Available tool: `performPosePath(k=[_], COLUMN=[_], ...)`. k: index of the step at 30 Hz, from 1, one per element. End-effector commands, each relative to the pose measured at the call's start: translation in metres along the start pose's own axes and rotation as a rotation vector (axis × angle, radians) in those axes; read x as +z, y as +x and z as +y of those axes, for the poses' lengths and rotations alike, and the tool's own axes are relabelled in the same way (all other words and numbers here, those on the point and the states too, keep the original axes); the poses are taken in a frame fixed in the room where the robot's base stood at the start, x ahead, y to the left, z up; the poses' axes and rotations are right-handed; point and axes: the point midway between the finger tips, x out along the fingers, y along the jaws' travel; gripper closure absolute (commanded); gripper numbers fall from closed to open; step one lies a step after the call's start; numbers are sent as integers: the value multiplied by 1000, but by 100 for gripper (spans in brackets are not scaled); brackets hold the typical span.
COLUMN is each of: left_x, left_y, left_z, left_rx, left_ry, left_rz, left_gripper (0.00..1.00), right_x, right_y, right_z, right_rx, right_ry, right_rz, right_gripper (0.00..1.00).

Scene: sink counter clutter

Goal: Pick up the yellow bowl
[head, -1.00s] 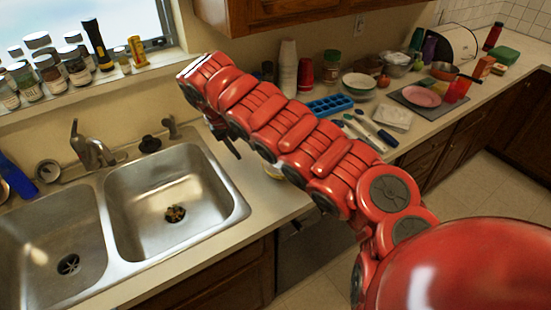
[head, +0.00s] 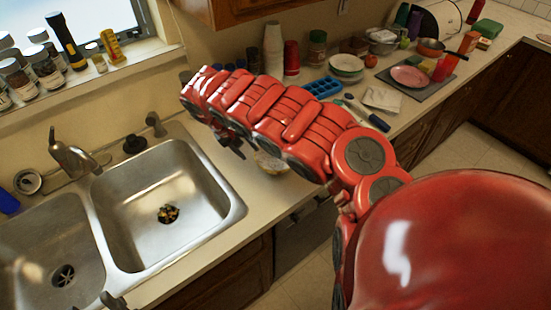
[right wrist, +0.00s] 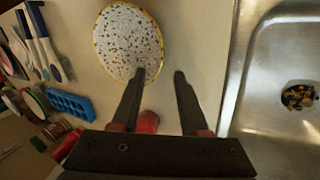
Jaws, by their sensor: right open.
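The yellow bowl (right wrist: 128,38) has a yellow rim and a white inside with brown specks. It sits on the counter at the upper left of the right wrist view. In the head view the bowl (head: 271,163) shows partly beneath my right arm, to the right of the sink. My right gripper (right wrist: 160,75) is open and empty, above the counter. Its left finger overlaps the bowl's near rim in the wrist view; I cannot tell whether they touch. In the head view the right gripper (head: 237,147) is partly hidden by the arm. A dark tip at the bottom left may be my left gripper (head: 114,300).
The double sink (head: 165,205) lies left of the bowl. A blue ice tray (head: 322,87), stacked cups (head: 273,50), utensils (head: 366,113) and stacked bowls (head: 346,67) stand farther back. Bare counter lies between bowl and sink.

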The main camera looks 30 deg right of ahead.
Motion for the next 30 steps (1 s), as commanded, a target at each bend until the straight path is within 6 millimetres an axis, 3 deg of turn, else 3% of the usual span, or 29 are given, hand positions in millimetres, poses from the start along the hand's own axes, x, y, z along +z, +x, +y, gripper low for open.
performPosePath(k=[3, 8, 21, 30], left_x=[1, 1, -3, -3], left_y=[-4, -4, 20, 20], left_z=[0, 0, -1, -1], left_rx=[0, 0, 0, 0], left_ry=[0, 0, 0, 0], left_rz=[0, 0, 0, 0], left_gripper=[50, 50, 50, 50], right_x=[1, 0, 5, 4], right_y=[17, 25, 70, 78], right_z=[-1, 0, -1, 0], right_rx=[1, -1, -5, -2], right_ry=[0, 0, 0, 1], right_rz=[-4, 2, -1, 1], right_gripper=[56, 56, 56, 56])
